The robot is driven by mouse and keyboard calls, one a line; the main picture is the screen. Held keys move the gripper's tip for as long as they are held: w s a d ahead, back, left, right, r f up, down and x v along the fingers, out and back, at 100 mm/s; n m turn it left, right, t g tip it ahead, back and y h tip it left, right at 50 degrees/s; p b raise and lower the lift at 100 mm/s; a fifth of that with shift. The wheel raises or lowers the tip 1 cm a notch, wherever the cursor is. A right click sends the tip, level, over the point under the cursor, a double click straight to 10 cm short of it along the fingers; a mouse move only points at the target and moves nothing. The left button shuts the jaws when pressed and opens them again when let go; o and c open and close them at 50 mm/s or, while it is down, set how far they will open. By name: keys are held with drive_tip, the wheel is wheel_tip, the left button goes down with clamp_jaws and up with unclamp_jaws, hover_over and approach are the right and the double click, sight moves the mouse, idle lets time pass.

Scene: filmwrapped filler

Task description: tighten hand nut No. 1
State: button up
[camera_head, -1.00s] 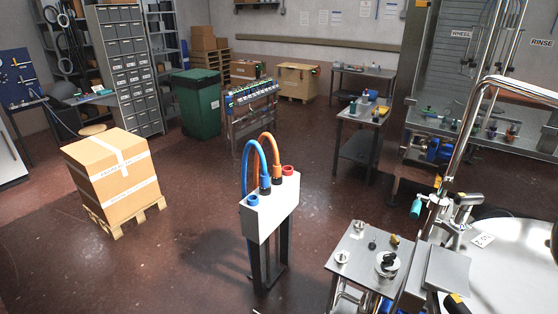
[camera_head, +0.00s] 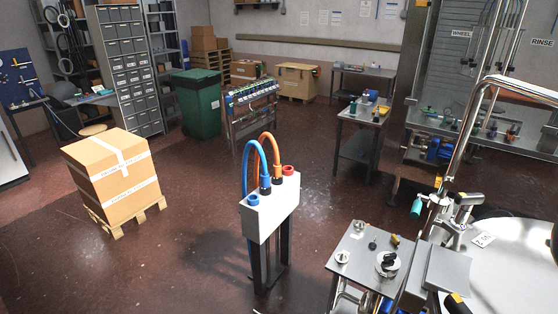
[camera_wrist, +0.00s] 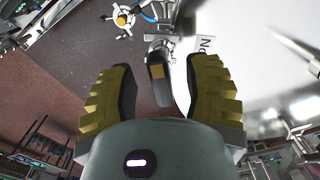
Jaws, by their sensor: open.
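My gripper (camera_wrist: 162,72) is open in the wrist view, with a yellow-and-black ribbed finger on each side. A dark grey lever-like part with a yellow patch (camera_wrist: 157,73) shows in the gap between the fingers, and I see no finger touching it. Beyond it is a bright metal fitting (camera_wrist: 160,44). A white tag with a partly visible "N" (camera_wrist: 204,46) is beside the right fingertip. A pronged metal part with an orange centre (camera_wrist: 123,19) is at the top. I cannot tell which part is hand nut No. 1. In the head view, a white tag (camera_head: 484,240) lies on the round vessel top.
A small metal table (camera_head: 352,262) with loose fittings stands left of the large round metal vessel (camera_head: 510,262). A tall bent chrome pipe (camera_head: 462,150) rises above the vessel. A white box with hoses (camera_head: 270,215) stands on the floor. Open floor lies around the carton (camera_head: 112,180).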

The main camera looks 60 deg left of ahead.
drive_tip(key=shift+w+r, duration=0.1)
drive_tip(key=shift+w+r, duration=0.1)
drive_tip(key=shift+w, duration=0.05)
drive_tip(key=shift+w+a+r, duration=0.1)
drive_tip(key=shift+r, duration=0.95)
drive_tip(key=shift+s+r, duration=0.2)
drive_tip(key=shift+r, duration=1.05)
drive_tip(key=shift+s+r, duration=0.15)
drive_tip(key=shift+r, duration=1.1)
